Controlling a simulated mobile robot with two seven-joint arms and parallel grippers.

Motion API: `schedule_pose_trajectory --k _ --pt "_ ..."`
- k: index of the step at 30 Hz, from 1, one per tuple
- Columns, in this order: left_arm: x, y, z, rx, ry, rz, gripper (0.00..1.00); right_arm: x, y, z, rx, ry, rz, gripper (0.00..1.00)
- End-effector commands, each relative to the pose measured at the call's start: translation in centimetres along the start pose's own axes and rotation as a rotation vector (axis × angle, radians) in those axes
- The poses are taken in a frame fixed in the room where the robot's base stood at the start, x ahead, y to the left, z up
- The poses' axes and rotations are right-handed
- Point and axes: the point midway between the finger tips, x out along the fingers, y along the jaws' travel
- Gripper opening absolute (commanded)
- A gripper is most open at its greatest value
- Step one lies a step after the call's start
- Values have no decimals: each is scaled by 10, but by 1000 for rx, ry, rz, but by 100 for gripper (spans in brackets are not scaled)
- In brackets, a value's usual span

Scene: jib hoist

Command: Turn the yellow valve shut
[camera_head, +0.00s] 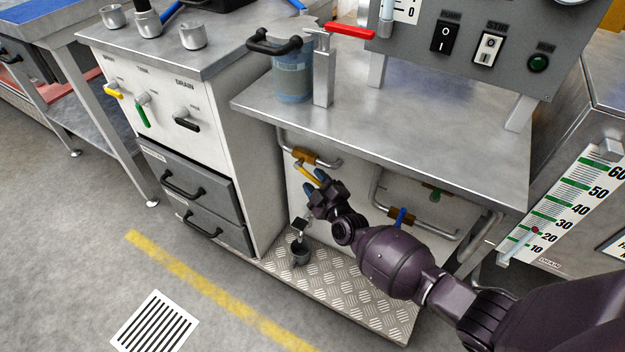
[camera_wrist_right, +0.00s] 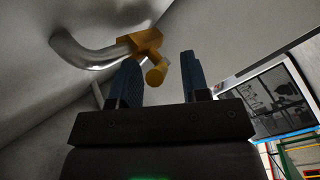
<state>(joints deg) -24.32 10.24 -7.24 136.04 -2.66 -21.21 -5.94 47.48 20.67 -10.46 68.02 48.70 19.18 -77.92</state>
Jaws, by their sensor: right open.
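The yellow valve (camera_head: 306,174) is a yellow lever on a brass body, set in a metal pipe under the steel worktop. The lever slants down to the right, toward my right gripper (camera_head: 316,186). In the right wrist view, the brass-yellow valve (camera_wrist_right: 147,42) is ahead of my gripper (camera_wrist_right: 160,66). The rounded lever end shows between the two blue fingers, with a gap visible to the right finger. The left finger overlaps the valve in the picture; I cannot tell whether it touches. My right gripper is open. My left gripper is not in view.
A blue-handled valve (camera_head: 402,217) and a green one (camera_head: 435,195) are on pipes to the right. The worktop (camera_head: 420,125) overhangs this space. A drawer cabinet (camera_head: 190,195) stands left.

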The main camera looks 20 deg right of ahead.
Motion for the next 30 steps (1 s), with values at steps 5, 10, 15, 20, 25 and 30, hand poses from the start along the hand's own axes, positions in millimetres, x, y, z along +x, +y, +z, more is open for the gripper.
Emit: schedule_pose_trajectory --k 5,10,15,20,25,30 --pt "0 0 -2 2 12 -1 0 9 0 1 1 -1 0 42" --pt "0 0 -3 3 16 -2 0 11 1 0 1 0 1 42" --pt "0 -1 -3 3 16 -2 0 11 1 0 1 0 1 36" --pt "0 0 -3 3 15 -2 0 10 1 0 1 0 1 12" --pt "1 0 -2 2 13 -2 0 10 1 0 1 0 1 0" --pt "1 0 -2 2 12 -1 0 10 1 0 1 1 2 0"
